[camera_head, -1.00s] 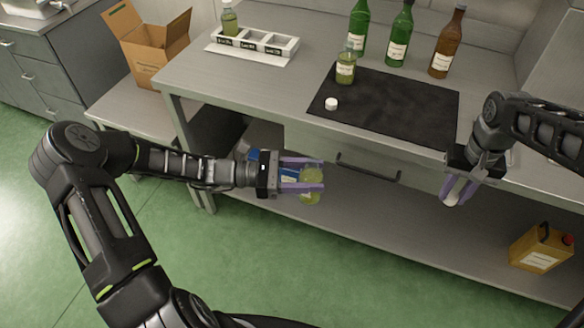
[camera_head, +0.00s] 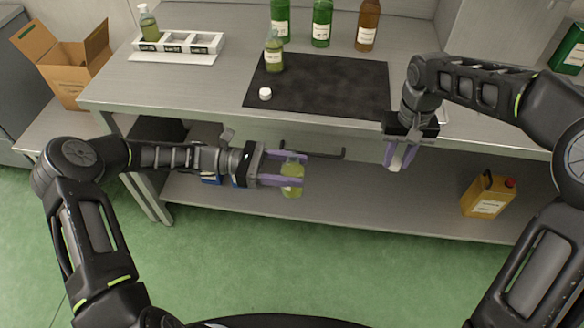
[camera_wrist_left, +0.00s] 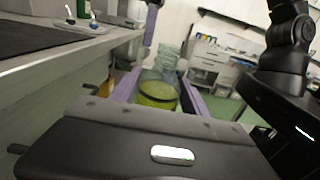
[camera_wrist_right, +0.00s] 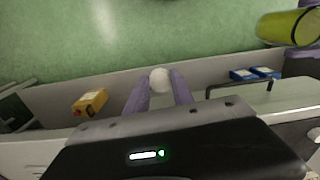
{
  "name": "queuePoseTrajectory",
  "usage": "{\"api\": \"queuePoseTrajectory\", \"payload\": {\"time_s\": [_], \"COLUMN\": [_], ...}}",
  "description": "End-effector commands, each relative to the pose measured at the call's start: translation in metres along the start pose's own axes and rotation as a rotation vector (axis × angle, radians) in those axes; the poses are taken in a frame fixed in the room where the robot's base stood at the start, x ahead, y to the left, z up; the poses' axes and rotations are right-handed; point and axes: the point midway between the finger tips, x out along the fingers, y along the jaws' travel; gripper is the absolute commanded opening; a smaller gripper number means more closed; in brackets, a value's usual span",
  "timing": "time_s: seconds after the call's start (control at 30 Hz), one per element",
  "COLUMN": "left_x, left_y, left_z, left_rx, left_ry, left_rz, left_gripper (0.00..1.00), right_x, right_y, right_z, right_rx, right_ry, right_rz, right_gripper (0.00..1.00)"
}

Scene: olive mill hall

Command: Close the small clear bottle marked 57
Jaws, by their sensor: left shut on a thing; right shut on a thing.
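A small clear bottle of yellow-green oil (camera_head: 292,180) is in my left gripper (camera_head: 305,170), in front of the bench. The bottle also shows in the left wrist view (camera_wrist_left: 158,92) and at the upper right of the right wrist view (camera_wrist_right: 290,27). I cannot read its number. My right gripper (camera_head: 398,166) points down, to the right of the bottle and apart from it. It is shut on a small white cap (camera_wrist_right: 159,80). A similar small bottle (camera_head: 274,56) stands on the dark mat (camera_head: 330,92), with another white cap (camera_head: 265,94) lying near it.
Two green bottles (camera_head: 322,22) and a brown bottle (camera_head: 367,25) stand behind the mat. A white rack (camera_head: 178,44) holds one small bottle at the back left. A cardboard box (camera_head: 66,65) is further left. A yellow canister (camera_head: 487,196) stands on the lower shelf.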

Motion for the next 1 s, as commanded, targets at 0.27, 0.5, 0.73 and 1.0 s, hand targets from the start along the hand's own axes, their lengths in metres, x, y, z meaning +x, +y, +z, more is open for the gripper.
{"api": "queuePoseTrajectory", "payload": {"time_s": [0.27, 0.5, 0.73, 1.0], "left_x": [0.0, 0.0, 0.0, 0.0], "left_y": [0.0, 0.0, 0.0, 0.0], "left_z": [0.002, 0.002, 0.002, 0.002], "left_rx": [0.002, 0.002, 0.002, 0.002], "left_ry": [-0.003, -0.003, -0.003, -0.003], "left_rz": [0.0, 0.0, 0.0, 0.0], "left_gripper": [0.0, 0.0, 0.0, 0.0], "right_x": [-0.007, -0.032, -0.066, -0.102], "right_y": [-0.042, -0.122, -0.203, -0.248], "right_z": [-0.002, -0.008, 0.003, 0.021], "right_rx": [-0.087, -0.222, -0.324, -0.333], "right_ry": [0.0, 0.003, 0.003, 0.001], "right_rz": [0.0, -0.001, 0.0, -0.001], "right_gripper": [0.0, 0.0, 0.0, 0.0]}}
